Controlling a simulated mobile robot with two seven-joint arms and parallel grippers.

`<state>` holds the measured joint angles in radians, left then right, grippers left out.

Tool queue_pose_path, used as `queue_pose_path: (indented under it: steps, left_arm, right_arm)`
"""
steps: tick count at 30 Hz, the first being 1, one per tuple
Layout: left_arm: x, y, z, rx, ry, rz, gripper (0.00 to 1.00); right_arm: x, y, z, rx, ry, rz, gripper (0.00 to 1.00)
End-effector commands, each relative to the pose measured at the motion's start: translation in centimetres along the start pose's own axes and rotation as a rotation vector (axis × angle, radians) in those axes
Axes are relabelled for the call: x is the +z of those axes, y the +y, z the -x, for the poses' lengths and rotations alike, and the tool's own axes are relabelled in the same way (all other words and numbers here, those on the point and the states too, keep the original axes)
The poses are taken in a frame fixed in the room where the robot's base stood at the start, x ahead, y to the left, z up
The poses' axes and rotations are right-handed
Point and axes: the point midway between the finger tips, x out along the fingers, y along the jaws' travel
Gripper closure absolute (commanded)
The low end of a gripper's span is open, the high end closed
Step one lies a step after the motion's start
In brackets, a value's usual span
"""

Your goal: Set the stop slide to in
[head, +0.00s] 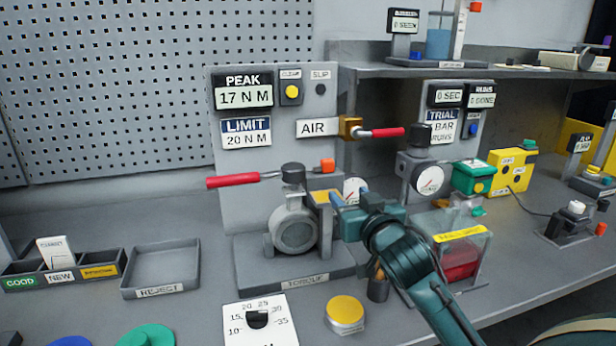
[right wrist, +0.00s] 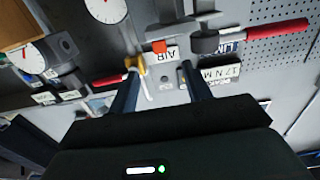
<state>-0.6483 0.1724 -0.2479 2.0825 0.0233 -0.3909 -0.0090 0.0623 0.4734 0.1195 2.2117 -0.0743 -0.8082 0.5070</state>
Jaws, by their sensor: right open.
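A small orange block (head: 327,165) sits beside the grey hub (head: 293,173) of the valve actuator, behind the red lever (head: 232,180); it looks like the stop slide, but no label on it can be read. The orange block also shows in the right wrist view (right wrist: 158,46), beyond the fingertips. My right gripper (head: 350,194) is open and empty, with its fingers below and slightly right of the block in the head view. In the right wrist view the spread fingers (right wrist: 158,82) frame the AIR plate, with no visible contact. My left gripper is out of view.
An air valve with a red handle (head: 381,132) projects above my right gripper. A gauge post (head: 424,177) and a clear bin with red contents (head: 463,258) stand to the right. The reject tray (head: 161,250) at left is empty. A dial plate (head: 262,324) lies in front.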

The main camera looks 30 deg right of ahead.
Motion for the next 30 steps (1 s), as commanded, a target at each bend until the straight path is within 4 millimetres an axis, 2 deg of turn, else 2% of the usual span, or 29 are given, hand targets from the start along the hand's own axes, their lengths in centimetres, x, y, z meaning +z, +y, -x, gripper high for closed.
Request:
queue_pose_path:
  steps: [5, 12, 21, 30]
  left_arm:
    - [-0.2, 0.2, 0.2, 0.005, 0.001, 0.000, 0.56]
    - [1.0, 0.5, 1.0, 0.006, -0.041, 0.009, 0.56]
    - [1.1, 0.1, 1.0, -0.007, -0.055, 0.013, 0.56]
    - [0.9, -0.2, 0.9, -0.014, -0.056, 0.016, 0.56]
  right_arm:
    - [-0.7, 0.2, -1.2, 0.008, 0.010, -0.008, 0.51]
    - [-0.9, 0.3, -5.8, 0.009, 0.009, -0.005, 0.51]
    - [-0.8, 0.3, -11.1, 0.008, 0.008, -0.007, 0.51]
    - [-0.6, 0.3, -13.0, 0.007, 0.008, -0.006, 0.51]
